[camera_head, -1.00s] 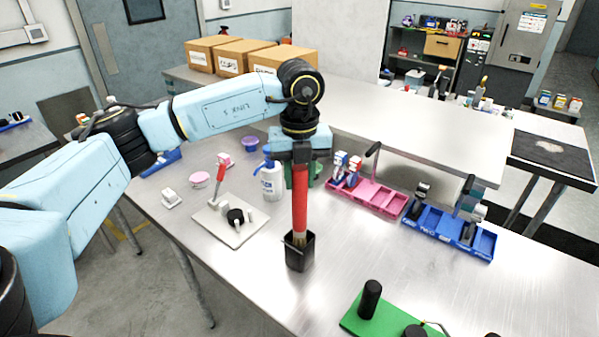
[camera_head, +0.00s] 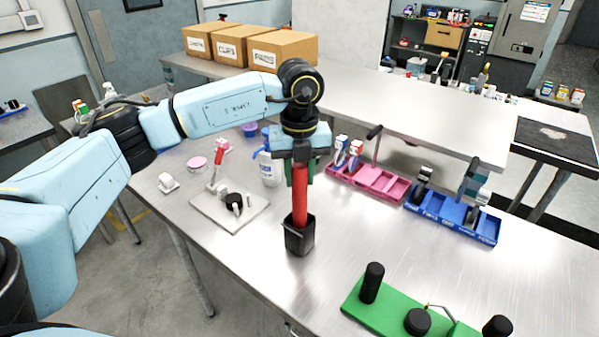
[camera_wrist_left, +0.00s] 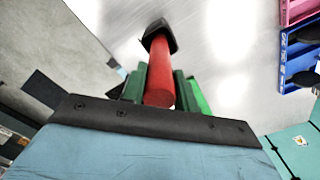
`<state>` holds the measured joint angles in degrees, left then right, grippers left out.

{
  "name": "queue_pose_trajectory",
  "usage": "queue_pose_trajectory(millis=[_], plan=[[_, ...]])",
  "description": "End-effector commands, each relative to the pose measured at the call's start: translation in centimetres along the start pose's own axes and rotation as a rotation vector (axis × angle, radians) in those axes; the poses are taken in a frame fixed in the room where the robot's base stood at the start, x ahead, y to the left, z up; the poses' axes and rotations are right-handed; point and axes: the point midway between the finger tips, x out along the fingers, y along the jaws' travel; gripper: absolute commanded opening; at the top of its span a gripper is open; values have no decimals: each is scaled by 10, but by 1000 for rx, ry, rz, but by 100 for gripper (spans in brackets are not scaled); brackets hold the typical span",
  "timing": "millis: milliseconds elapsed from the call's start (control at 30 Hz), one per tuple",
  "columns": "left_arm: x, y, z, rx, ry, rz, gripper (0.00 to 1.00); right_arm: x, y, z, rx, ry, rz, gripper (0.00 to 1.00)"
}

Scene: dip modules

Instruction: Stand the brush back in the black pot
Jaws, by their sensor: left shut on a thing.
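The brush (camera_head: 300,200) has a red handle and stands close to upright, its lower end inside the black pot (camera_head: 299,238). The bristles are hidden by the pot's walls. The pot stands on the metal table. My left gripper (camera_head: 300,172) is above the pot and shut on the upper part of the red handle. In the left wrist view the brush (camera_wrist_left: 159,85) sits between the green fingers (camera_wrist_left: 158,88), with the black pot (camera_wrist_left: 159,38) at its far end. My right gripper is not in view.
A grey plate with a red lever (camera_head: 229,208) lies left of the pot, with a white bottle (camera_head: 270,168) behind. Pink (camera_head: 392,190) and blue (camera_head: 483,231) trays stand to the right. A green board (camera_head: 385,312) with black knobs lies in front. Bare table lies right of the pot.

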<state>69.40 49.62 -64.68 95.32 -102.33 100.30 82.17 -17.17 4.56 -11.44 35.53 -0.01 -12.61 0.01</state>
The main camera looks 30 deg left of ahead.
Motion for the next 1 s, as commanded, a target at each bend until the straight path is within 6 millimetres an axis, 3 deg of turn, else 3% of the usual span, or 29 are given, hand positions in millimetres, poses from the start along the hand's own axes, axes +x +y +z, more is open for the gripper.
queue_pose_trajectory(millis=[233,267,433,767,1000], plan=[[0,0,0,0,0,0,0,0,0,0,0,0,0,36],[0,0,0,0,0,0,32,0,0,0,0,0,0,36],[0,0,0,0,0,0,54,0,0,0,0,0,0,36],[-3,0,0,0,0,-1,55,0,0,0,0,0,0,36],[-40,-1,1,0,-3,-5,55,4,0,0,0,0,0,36]])
